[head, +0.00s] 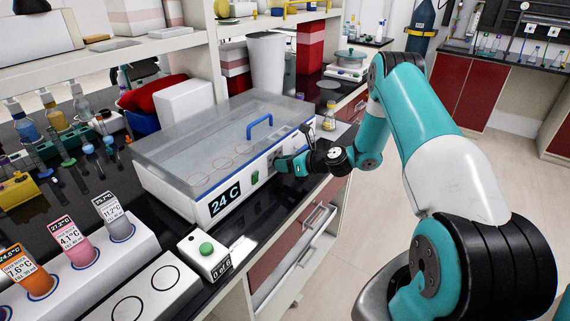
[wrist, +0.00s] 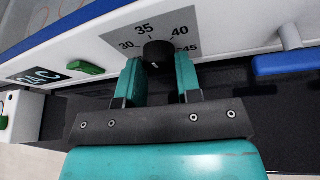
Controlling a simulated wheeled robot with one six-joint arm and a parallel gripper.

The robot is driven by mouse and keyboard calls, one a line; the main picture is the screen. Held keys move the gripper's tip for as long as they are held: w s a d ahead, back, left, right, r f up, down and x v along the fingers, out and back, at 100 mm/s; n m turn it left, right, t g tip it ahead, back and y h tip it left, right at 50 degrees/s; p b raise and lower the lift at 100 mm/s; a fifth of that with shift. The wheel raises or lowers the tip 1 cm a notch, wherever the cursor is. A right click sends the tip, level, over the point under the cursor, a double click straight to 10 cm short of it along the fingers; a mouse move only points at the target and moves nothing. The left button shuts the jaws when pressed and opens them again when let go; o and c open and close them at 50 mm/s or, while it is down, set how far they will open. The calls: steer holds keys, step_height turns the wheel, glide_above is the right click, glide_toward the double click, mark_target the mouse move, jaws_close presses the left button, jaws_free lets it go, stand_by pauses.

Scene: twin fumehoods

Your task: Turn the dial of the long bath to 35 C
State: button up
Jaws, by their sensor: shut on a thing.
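The long bath (head: 185,195) is a white box with a clear lid and a blue handle (head: 260,126), on the black bench. Its front display (head: 224,201) reads 24 C. The black dial (wrist: 158,53) is on the bath's front, under a grey scale plate (wrist: 122,35) showing 30, 35, 40 and 45. A small light mark shows low on the dial's face; I cannot tell the setting from it. My gripper (wrist: 161,80) has its teal fingers on either side of the dial, shut on it. In the head view, my gripper (head: 283,163) reaches the bath's front and hides the dial.
A green switch (wrist: 87,67) is on the bath's front, left of the dial. A white box with a green button (head: 206,249) stands at the bench edge. A rack of labelled tubes (head: 95,258) is at the lower left. The floor right of the bench is clear.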

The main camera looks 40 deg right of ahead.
steer(key=o, duration=0.9)
steer(key=shift+s+d, duration=0.1)
steer(key=b+v, duration=0.3)
steer(key=v, duration=1.4)
steer(key=shift+d+b, duration=0.1)
steer(key=shift+b, duration=0.3)
steer(key=s+a+r+n+g+y, duration=0.1)
steer(key=a+r+n+g, duration=0.3)
steer(key=a+n, duration=0.6)
steer(key=s+a+r+n+g+y, duration=0.15)
steer(key=a+r+n+g, duration=0.3)
steer(key=a+n, duration=0.6)
steer(key=s+a+r+n+g+h, duration=0.1)
steer(key=s+a+r+n, duration=0.1)
steer(key=s+a+n, duration=0.2)
steer(key=s+a+r+n+g+h, duration=0.1)
steer(key=s+a+r+n+h, duration=0.1)
steer(key=s+a+n, duration=0.3)
steer(key=s+a+r+n+g+h, duration=0.1)
steer(key=s+a+r+n, duration=0.2)
steer(key=s+n, duration=0.7)
steer(key=shift+a+n+g+h, duration=0.25)
steer(key=shift+a+g, duration=0.1)
steer(key=shift+a, duration=0.55)
